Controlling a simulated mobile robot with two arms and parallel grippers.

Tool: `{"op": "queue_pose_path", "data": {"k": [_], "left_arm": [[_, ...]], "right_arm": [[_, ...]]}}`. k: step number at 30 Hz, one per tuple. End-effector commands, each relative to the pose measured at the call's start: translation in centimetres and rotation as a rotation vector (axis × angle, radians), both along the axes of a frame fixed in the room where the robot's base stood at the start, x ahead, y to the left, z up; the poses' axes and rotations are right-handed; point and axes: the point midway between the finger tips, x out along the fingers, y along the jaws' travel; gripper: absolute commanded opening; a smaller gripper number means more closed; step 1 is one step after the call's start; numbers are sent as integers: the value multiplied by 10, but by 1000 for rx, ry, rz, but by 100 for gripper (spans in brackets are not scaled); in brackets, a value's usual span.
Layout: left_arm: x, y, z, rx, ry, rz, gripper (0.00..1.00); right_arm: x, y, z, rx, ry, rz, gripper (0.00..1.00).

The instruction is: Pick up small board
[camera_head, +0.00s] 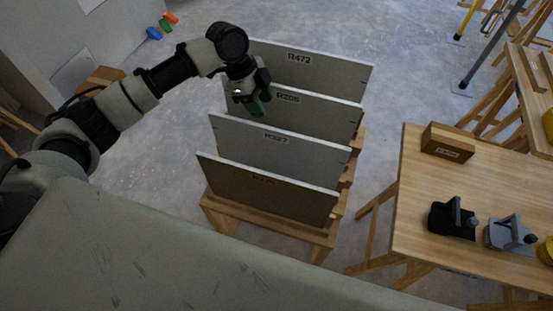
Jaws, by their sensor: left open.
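Several grey boards stand upright on edge, one behind another, in a low wooden rack (332,236). The rear board (325,75) reads R472. The third board (310,150) seems to read R327. The nearest board (300,200) is darker and its label is hard to read. My left gripper (259,104) is open and empty, pointing down by the left part of the second board. I cannot tell whether it touches it. My right gripper is not in view.
A wooden table (412,205) stands at the right with a small wooden box (447,142), a black tool (452,220) and a grey tool (510,234). Trestles stand behind it. A large grey surface (170,265) fills the lower left foreground. Bare floor lies behind the rack.

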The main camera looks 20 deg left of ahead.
Motion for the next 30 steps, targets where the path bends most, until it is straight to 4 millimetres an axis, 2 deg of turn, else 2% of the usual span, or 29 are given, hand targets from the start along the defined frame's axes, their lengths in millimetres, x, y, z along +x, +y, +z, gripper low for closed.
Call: {"op": "queue_pose_path", "data": {"k": [2,10,17,24,30], "left_arm": [[2,0,-2,-2,3,-2,43],[1,-16,-39,-3,3,-3,43],[0,-24,-55,-2,3,-3,43],[-2,-39,-87,-3,2,-2,43],[-2,-42,-96,-2,0,-1,43]], "right_arm": [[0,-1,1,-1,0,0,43],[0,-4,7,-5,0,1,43],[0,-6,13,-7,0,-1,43],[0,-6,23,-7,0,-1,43],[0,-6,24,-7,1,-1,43]]}}
